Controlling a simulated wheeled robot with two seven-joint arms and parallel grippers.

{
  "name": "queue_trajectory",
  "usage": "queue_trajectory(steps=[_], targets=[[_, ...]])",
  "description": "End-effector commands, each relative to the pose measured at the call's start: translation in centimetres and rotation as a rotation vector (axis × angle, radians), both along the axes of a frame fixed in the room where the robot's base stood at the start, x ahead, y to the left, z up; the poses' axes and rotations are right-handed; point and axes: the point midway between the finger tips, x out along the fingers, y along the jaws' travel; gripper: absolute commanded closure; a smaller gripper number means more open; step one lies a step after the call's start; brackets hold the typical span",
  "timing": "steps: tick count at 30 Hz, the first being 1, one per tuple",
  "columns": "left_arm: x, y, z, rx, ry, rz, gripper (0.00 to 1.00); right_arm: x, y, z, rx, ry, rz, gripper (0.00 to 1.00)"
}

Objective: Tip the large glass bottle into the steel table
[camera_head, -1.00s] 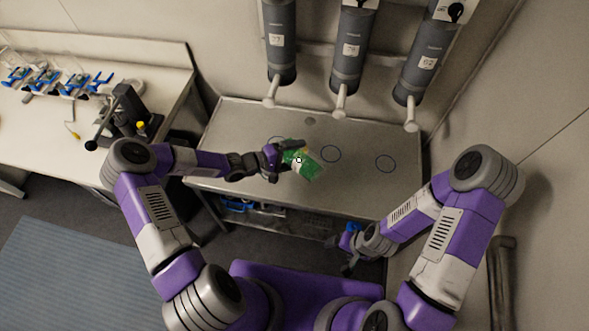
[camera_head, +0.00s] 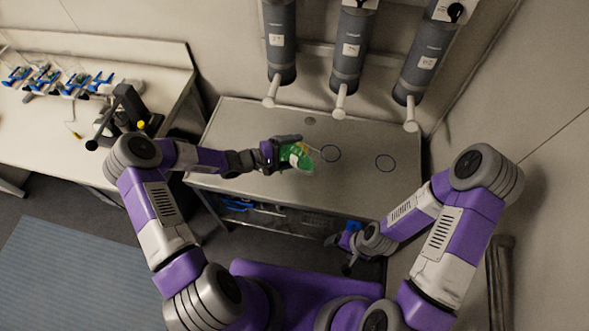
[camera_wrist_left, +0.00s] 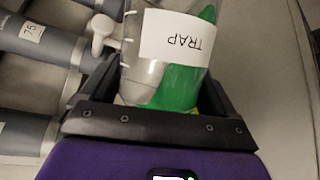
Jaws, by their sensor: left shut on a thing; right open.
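The large glass bottle (camera_head: 298,158) is clear, with green liquid inside and a white label. In the left wrist view the bottle (camera_wrist_left: 177,75) shows the word TRAP upside down on its label. My left gripper (camera_head: 287,153) is shut on the bottle and holds it tilted over the steel table (camera_head: 345,190). The green liquid lies along one side of the bottle. The bottle's mouth is not clear in either view. My right gripper (camera_head: 345,258) is open and empty in front of the table's front edge.
Several grey cylinders (camera_head: 352,50) with white spouts hang on the wall behind the table. A white bench (camera_head: 60,120) with blue-handled items and a black device stands at left.

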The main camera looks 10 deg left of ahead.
Motion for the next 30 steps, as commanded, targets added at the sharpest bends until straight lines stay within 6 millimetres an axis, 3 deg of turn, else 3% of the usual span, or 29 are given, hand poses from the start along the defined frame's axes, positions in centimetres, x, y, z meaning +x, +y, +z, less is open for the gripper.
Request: queue_trajectory(steps=[17, 30], targets=[[0.05, 0.00, 0.17, -0.015, 0.006, 0.000, 0.63, 0.00, 0.00, -0.01, 0.000, 0.000, 0.000, 0.19], [0.34, 0.52, 1.14, -0.146, 0.088, -0.001, 0.63, 0.00, 0.00, -0.18, 0.000, 0.000, 0.000, 0.19]])
